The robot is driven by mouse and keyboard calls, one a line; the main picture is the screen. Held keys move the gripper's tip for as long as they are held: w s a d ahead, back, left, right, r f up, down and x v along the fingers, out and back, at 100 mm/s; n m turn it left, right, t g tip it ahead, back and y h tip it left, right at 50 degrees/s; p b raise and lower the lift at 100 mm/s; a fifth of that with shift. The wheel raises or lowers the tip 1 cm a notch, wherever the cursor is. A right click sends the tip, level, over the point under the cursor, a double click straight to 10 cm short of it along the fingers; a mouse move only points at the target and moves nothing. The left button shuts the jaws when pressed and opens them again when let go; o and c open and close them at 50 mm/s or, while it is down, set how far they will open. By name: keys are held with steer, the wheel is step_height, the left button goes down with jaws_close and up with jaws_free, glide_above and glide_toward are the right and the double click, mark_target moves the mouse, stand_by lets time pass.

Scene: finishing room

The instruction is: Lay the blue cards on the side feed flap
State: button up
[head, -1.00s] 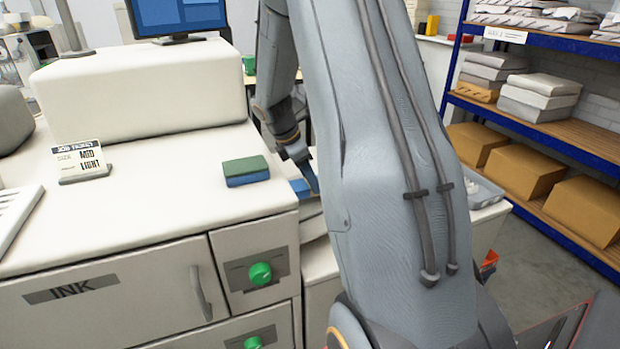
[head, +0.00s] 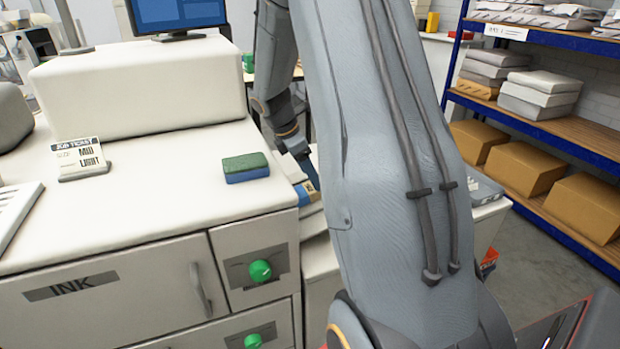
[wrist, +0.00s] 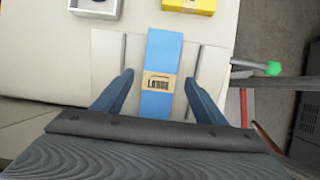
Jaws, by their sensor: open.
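The blue cards (wrist: 164,52) lie as a long strip with a tan printed band around them, flat on a pale panel with dark slots on both sides. This panel (wrist: 213,65) looks like the side feed flap. My gripper (wrist: 158,78) is open, one finger on each side of the cards, with gaps showing between fingers and cards. In the head view, my gripper (head: 313,178) is beside the machine's right side, and part of the blue cards and tan band (head: 305,193) shows by it. My arm hides most of the flap there.
A green and blue block (head: 246,167) and a job ticket stand (head: 82,160) sit on the white machine top. In the wrist view, a grey tray (wrist: 95,8) and a yellow box (wrist: 190,5) lie beyond the cards. Blue-framed shelves (head: 560,140) stand right.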

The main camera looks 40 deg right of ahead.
steer(key=b+v, duration=0.2)
steer(key=v, duration=0.9)
steer(key=shift+a, duration=0.1)
